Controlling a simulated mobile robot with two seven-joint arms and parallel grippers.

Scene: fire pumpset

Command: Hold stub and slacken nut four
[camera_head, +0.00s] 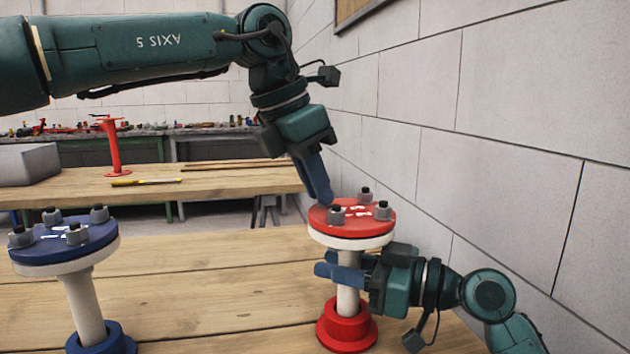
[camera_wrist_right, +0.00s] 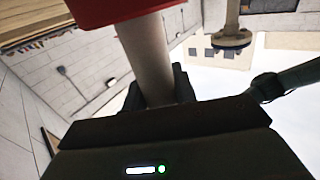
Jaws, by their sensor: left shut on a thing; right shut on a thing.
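The red-flanged stub (camera_head: 350,262) stands upright on a red base, with a white pipe under a red top flange. Three grey nuts with dark bolt ends show on the flange (camera_head: 352,228). My left gripper (camera_head: 324,194) reaches down to the flange's far left edge, shut on a nut that its fingers hide. My right gripper (camera_head: 338,268) comes in from the right, shut around the white pipe below the flange. In the right wrist view the pipe (camera_wrist_right: 147,58) runs between the dark fingers, with the red part (camera_wrist_right: 105,9) at the top.
A blue-flanged stub (camera_head: 65,245) with several nuts stands at the left. A back table carries a red stand (camera_head: 112,150), a yellow-handled tool (camera_head: 146,182) and a grey block (camera_head: 28,165). A block wall (camera_head: 500,150) rises close on the right. The tabletop between the stubs is clear.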

